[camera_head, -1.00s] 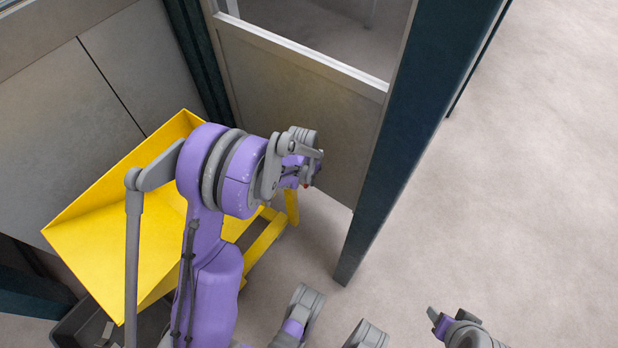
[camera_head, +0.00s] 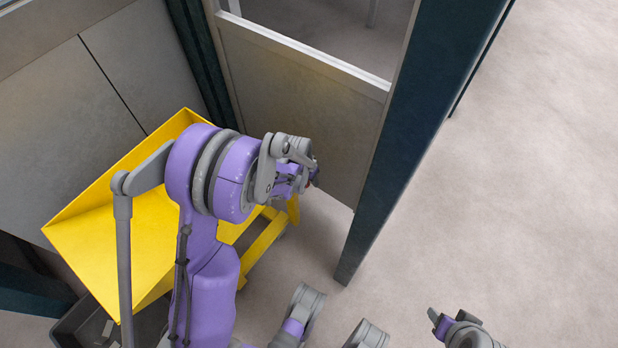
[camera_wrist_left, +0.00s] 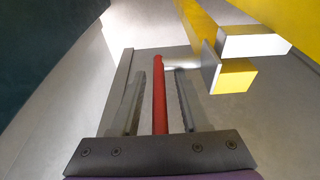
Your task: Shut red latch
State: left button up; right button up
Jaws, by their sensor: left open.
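The red latch (camera_wrist_left: 159,97) shows in the left wrist view as a narrow red bar standing lengthwise down the middle of the picture. My left gripper (camera_wrist_left: 168,68) is open, with one grey finger on each side of the red bar and visible gaps between. Whether the latch touches the gripper's palm I cannot tell. In the head view my left gripper (camera_head: 308,178) is in front of the grey panel, and a speck of red shows at its tip; most of the latch is hidden there. What looks like my right gripper (camera_head: 437,320) is low at the right, small and partly seen.
A yellow tray (camera_head: 150,215) on a yellow stand is behind and left of my left arm. Its yellow beam ends (camera_wrist_left: 235,76) show close to the right of the fingers. A dark post (camera_head: 400,150) stands right of the panel (camera_head: 300,110). The floor at right is clear.

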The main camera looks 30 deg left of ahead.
pick_arm(q)
jog(key=p+v, duration=0.3)
jog(key=v, duration=0.7)
jog(key=shift+r, duration=0.35)
pick_arm(e)
jog(key=r, duration=0.3)
jog(key=shift+s+r, duration=0.2)
jog(key=shift+r, duration=0.15)
pick_arm(q)
jog(key=s+d+r+t, duration=0.1)
jog(key=s+d+r, duration=0.4)
jog(key=s, duration=0.5)
jog(key=s+d+r, duration=0.5)
jog(key=s, duration=0.5)
notch_tip(320, 180, up, 20)
jog(key=w+t+p, duration=0.1)
jog(key=w+p, duration=0.1)
jog(key=p, duration=1.6)
jog(key=shift+d+n, duration=0.25)
jog(key=shift+n, duration=0.15)
pick_arm(e)
notch_tip(320, 180, up, 20)
jog(key=w+t, duration=0.1)
jog(key=w, duration=0.1)
jog(key=shift+r, duration=0.15)
pick_arm(q)
jog(key=shift+s, duration=0.1)
pick_arm(e)
jog(key=shift+s, duration=0.1)
